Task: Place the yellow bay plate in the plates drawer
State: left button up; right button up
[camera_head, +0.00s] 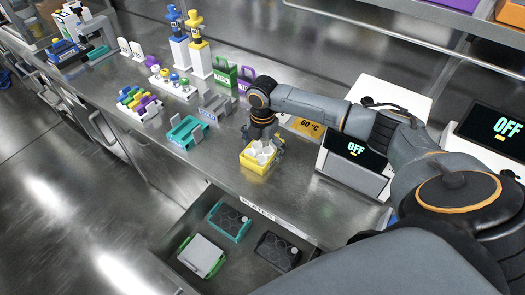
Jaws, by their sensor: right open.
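The yellow bay plate (250,166), with white round wells on top, is at the front edge of the steel counter. My right gripper (263,144) points down directly over it, with open fingers close around or beside it. I cannot tell whether the fingers touch it. The plates drawer (187,227) is pulled out below the counter, in front of the yellow plate. It holds a teal-framed dark plate (229,221), a dark plate (277,252) and a white-topped plate with green edges (202,256). My left gripper is not in view.
Left of the yellow plate are a teal rack (187,132) and a grey rack (216,106). A device with an OFF display (355,147) stands to the right. Bare drawer floor shows between the plates. My right arm crosses the counter's right side.

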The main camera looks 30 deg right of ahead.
jog(key=c, duration=1.3)
jog(key=shift+o, duration=0.2)
jog(key=shift+r, duration=0.1)
jog(key=shift+r, duration=0.1)
